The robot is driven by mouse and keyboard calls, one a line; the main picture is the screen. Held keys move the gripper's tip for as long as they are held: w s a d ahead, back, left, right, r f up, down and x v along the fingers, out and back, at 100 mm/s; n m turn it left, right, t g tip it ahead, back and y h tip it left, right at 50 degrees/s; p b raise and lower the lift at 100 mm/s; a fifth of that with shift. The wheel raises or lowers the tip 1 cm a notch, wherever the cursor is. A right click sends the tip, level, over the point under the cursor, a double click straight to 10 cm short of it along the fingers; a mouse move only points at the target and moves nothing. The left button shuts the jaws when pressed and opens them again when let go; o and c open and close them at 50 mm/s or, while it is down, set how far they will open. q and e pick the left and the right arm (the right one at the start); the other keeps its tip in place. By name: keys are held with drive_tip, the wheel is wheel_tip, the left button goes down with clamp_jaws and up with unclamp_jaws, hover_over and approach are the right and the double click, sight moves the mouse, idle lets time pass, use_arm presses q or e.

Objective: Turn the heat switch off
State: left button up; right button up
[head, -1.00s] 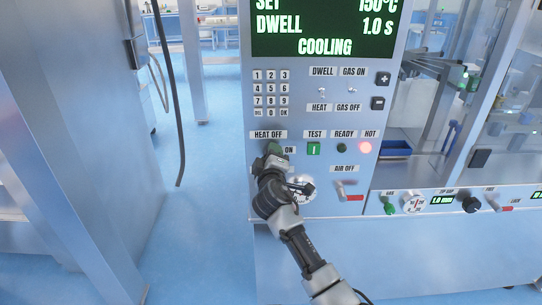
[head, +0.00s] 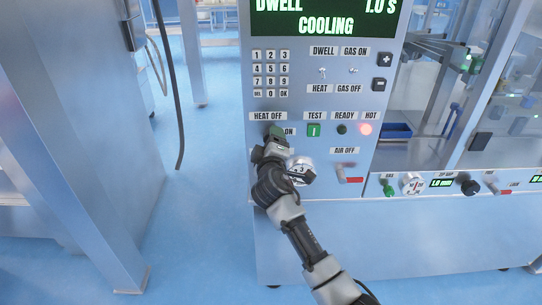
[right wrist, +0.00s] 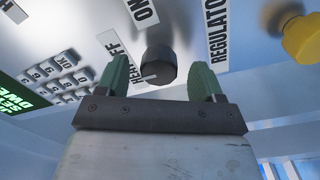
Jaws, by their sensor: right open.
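The heat switch is a black rotary knob (right wrist: 160,66) on the panel, between the HEAT OFF label (right wrist: 112,66) and the ON label (right wrist: 145,10) in the right wrist view. Its white pointer mark lies on the side toward the HEAT OFF label. My right gripper (right wrist: 160,80) is open, with one green finger on each side of the knob; I cannot tell whether either touches it. In the head view, my right gripper (head: 274,134) hides the knob below the HEAT OFF label (head: 268,116). My left gripper is not in view.
The panel display (head: 325,20) reads COOLING. The HOT lamp (head: 366,129) glows red, beside a dark green READY lamp (head: 342,129) and a green TEST button (head: 313,130). A round gauge (head: 302,170) sits beside my gripper. A red-handled AIR lever (head: 350,178) is farther right.

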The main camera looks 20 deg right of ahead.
drive_tip(key=b+v, duration=0.1)
drive_tip(key=v, duration=0.7)
drive_tip(key=shift+s, duration=0.25)
wheel_tip(320, 180, down, 23)
drive_tip(key=s+g+y, duration=0.3)
drive_tip(key=g, duration=0.2)
drive_tip(key=s+f+m+g+y, duration=0.1)
drive_tip(key=s+f+g, duration=0.1)
drive_tip(key=s+f, duration=0.45)
drive_tip(key=s+f+g, duration=0.2)
drive_tip(key=s+f, duration=0.1)
drive_tip(key=f, duration=0.7)
drive_tip(key=s+d+f+m+g, duration=0.2)
drive_tip(key=s+f, duration=0.7)
drive_tip(key=s, duration=0.3)
drive_tip(key=s+d+f+m+g+y, duration=0.1)
drive_tip(key=s+d+f+m+g, duration=0.1)
drive_tip(key=s+f, duration=0.7)
drive_tip(key=s+g, duration=0.1)
drive_tip(key=s, duration=0.3)
drive_tip(key=shift+s, duration=0.2)
drive_tip(key=s+f+g, duration=0.1)
drive_tip(key=s, duration=0.3)
drive_tip(key=s+d+f+m, duration=0.1)
drive_tip(key=s, duration=0.4)
drive_tip(key=s+d+f+m+g, duration=0.1)
drive_tip(key=s, duration=0.3)
drive_tip(key=shift+s+d+f+g, duration=0.15)
drive_tip(key=shift+s+f+g, duration=0.1)
drive_tip(key=shift+g, duration=0.05)
